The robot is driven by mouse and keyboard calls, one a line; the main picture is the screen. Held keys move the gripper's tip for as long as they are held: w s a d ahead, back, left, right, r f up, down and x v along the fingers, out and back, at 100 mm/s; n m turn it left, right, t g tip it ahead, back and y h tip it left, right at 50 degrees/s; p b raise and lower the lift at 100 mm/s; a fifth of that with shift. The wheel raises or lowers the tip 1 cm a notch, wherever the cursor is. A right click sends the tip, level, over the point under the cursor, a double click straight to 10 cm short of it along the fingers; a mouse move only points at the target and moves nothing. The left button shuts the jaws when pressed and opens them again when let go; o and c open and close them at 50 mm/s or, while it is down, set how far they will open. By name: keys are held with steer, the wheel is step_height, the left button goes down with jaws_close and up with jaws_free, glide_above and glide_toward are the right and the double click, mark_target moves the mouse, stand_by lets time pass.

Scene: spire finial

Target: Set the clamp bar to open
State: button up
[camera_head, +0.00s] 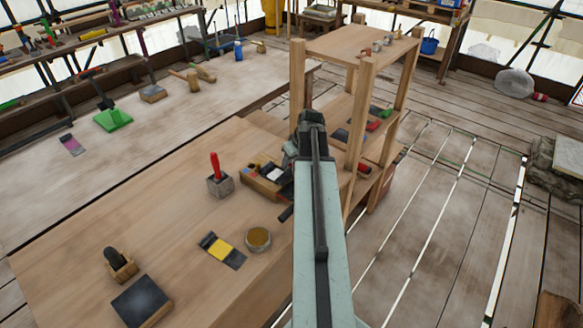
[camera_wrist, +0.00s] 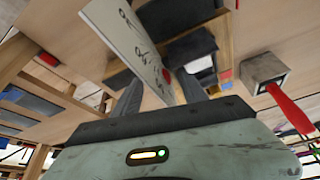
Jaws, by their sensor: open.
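My gripper (camera_head: 303,142) reaches out over the right edge of the workbench, and my arm hides part of the area below it. In the wrist view the gripper (camera_wrist: 160,82) is open, its two dark fingers apart. A white plate (camera_wrist: 125,42) with black drawings and a red dot slants close in front of the fingers; contact cannot be told. Behind it are dark blocks (camera_wrist: 190,47) on wood. In the head view a wooden fixture (camera_head: 262,181) with dark and coloured parts sits just left of the gripper. I cannot tell which part is the clamp bar.
A grey block with an upright red handle (camera_head: 214,172) stands left of the fixture. A round tin (camera_head: 258,239), a yellow-banded dark strip (camera_head: 221,250) and a dark slab (camera_head: 141,302) lie nearer. A wooden frame with posts (camera_head: 360,120) rises right of the gripper.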

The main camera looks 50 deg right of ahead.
steer(key=shift+r, duration=0.1)
jaws_close()
stand_by(1.3)
